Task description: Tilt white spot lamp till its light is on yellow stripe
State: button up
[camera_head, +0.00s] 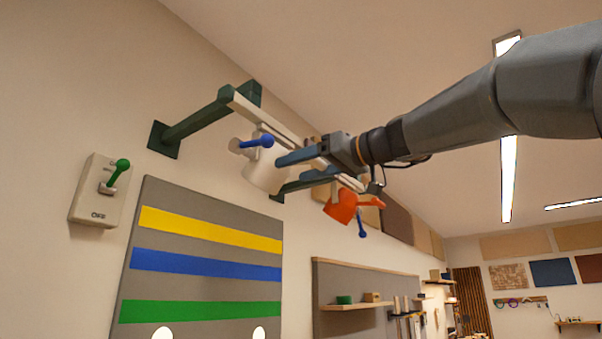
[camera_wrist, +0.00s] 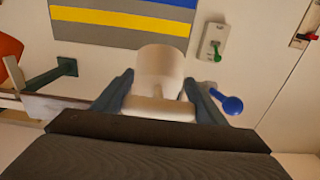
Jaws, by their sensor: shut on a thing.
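The white spot lamp (camera_head: 262,175) hangs from a rail, with a blue-knobbed lever (camera_head: 265,141) at its side. My gripper (camera_wrist: 160,98) is shut on the lamp, one finger on each side of its rear part; the lamp's wide end points toward the board in the wrist view. The yellow stripe (camera_head: 210,230) is the top stripe on the grey wall board; it also shows in the wrist view (camera_wrist: 120,18). Two bright light spots (camera_head: 162,333) lie low on the board, below the green stripe (camera_head: 200,311). I cannot tell which lamp casts which.
A blue stripe (camera_head: 205,264) lies between yellow and green. An orange lamp (camera_head: 341,207) hangs farther along the rail (camera_head: 275,124). Left of the board is a wall switch (camera_head: 92,205) with a green-knobbed lever. A green bracket (camera_head: 195,122) carries the rail.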

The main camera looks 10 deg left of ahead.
aim_at(275, 185)
jog(key=shift+w+a+f+y+b, duration=0.1)
jog(key=shift+f+y+b, duration=0.3)
jog(key=shift+b, duration=1.3)
jog(key=shift+w+a+f+y+b, duration=0.1)
jog(key=shift+f+y+b, duration=0.3)
jog(key=shift+b, duration=1.25)
jog(key=b, duration=0.4)
jog(key=a+f+y+b, duration=0.1)
jog(key=b, duration=0.4)
jog(key=shift+w+f+t+y, duration=0.15)
jog(key=shift+f+t+y, duration=0.15)
jog(key=shift+t, duration=0.1)
jog(key=y+b, duration=0.1)
jog(key=b, duration=0.2)
jog(key=a+f+b, duration=0.1)
jog(key=b, duration=0.3)
jog(key=shift+w+t+y+b, duration=0.2)
jog(key=shift+t+y+b, duration=0.1)
jog(key=shift+t+y, duration=0.1)
jog(key=shift+f, duration=0.1)
jog(key=shift+w+a+f+b, duration=0.2)
jog(key=shift+a+b, duration=0.1)
jog(key=shift+b, duration=0.55)
jog(key=o, duration=1.2)
jog(key=shift+a, duration=0.1)
jog(key=o, duration=0.3)
jog(key=shift+a, duration=0.15)
